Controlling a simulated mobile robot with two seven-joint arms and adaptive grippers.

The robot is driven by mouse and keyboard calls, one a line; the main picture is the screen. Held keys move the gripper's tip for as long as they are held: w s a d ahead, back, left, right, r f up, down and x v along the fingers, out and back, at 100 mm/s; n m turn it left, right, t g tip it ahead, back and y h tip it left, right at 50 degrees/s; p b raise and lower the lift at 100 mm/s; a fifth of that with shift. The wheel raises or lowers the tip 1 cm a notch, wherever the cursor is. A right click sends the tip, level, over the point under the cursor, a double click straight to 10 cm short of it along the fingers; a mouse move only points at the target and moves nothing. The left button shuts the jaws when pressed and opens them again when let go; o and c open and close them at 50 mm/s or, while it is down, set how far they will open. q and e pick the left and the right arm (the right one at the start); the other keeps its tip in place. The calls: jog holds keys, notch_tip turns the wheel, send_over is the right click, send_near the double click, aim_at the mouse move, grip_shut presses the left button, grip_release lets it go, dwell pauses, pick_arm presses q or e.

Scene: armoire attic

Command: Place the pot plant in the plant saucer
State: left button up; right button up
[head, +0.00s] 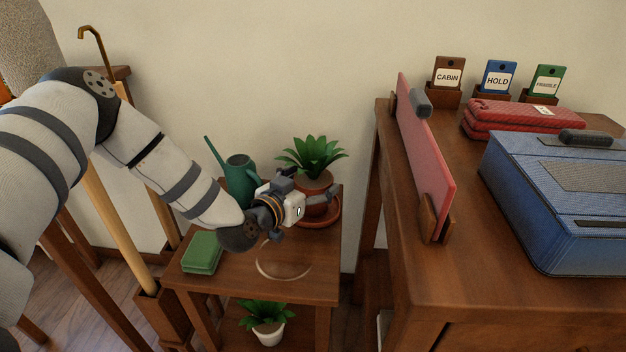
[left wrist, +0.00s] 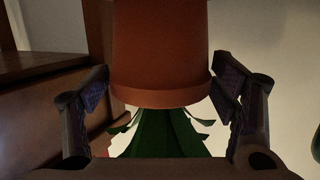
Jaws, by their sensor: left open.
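The pot plant (head: 313,157), with broad green leaves and a terracotta pot, stands upright at the back right of the small wooden table. The terracotta plant saucer (head: 331,217) shows around and below the pot; the pot appears to be in it, though my gripper hides part of the base. My left gripper (head: 310,193) is at the pot's near side. In the left wrist view the terracotta pot (left wrist: 160,50) appears upside down, its rim between the open fingers (left wrist: 161,92). My right gripper is not in view.
A green watering can (head: 241,182) stands left of the plant, close to my wrist. A green block (head: 202,252) lies at the table's left. A pale ring (head: 284,275) marks the bare front. A white-potted plant (head: 268,331) is below. A taller desk (head: 400,270) stands right.

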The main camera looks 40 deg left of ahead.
pick_arm(q)
jog(key=p+v, duration=0.3)
jog(key=v, duration=0.8)
